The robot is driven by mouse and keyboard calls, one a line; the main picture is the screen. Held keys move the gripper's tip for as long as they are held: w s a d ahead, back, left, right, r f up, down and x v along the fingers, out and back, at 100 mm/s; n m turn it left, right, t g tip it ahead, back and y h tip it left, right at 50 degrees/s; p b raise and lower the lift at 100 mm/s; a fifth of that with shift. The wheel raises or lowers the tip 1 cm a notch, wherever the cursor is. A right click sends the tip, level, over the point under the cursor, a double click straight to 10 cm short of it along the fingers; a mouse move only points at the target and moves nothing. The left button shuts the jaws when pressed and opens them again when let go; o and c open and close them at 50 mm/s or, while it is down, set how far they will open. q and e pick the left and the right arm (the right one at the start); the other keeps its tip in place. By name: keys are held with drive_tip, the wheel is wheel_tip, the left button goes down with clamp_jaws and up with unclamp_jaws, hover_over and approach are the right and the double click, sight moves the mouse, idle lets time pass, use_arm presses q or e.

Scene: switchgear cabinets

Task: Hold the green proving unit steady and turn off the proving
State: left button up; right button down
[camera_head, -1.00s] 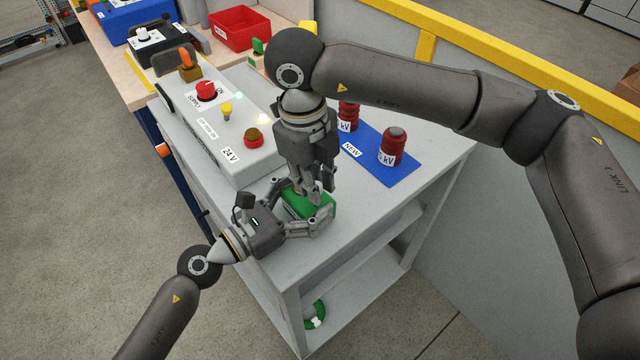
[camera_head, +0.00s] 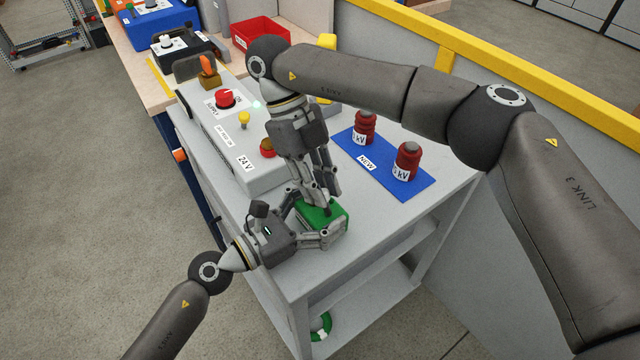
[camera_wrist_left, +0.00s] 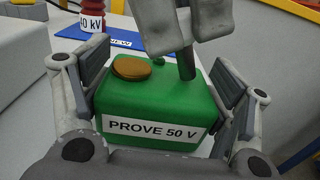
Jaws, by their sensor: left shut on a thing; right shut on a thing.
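The green proving unit (camera_head: 338,222) stands near the front corner of the grey bench top. In the left wrist view, its label reads "PROVE 50 V" (camera_wrist_left: 152,131) and a round brownish-gold disc (camera_wrist_left: 131,68) sits on its top. My left gripper (camera_head: 322,220) is shut on the unit, with one finger at each side. My right gripper (camera_head: 327,203) reaches down from above and is shut on a dark upright stem (camera_wrist_left: 186,65) on the unit's top. The stem's lower end meets the green top; its upper part is hidden by the fingers.
Behind the unit is a grey 24 V box (camera_head: 222,130) with a red knob (camera_head: 226,98). A blue mat (camera_head: 385,178) with red kV pieces (camera_head: 406,160) lies to the right. A yellow-topped partition (camera_head: 480,80) runs behind the bench. Free bench top lies right of the unit.

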drive_tip(key=shift+d, duration=0.1)
drive_tip(key=c, duration=1.3)
unclamp_jaws()
drive_tip(key=shift+w, duration=0.1)
drive_tip(key=shift+o, duration=0.2)
drive_tip(key=v, duration=0.7)
drive_tip(key=shift+r, duration=0.2)
use_arm(q)
drive_tip(key=o, duration=1.2)
drive_tip(key=shift+c, duration=0.2)
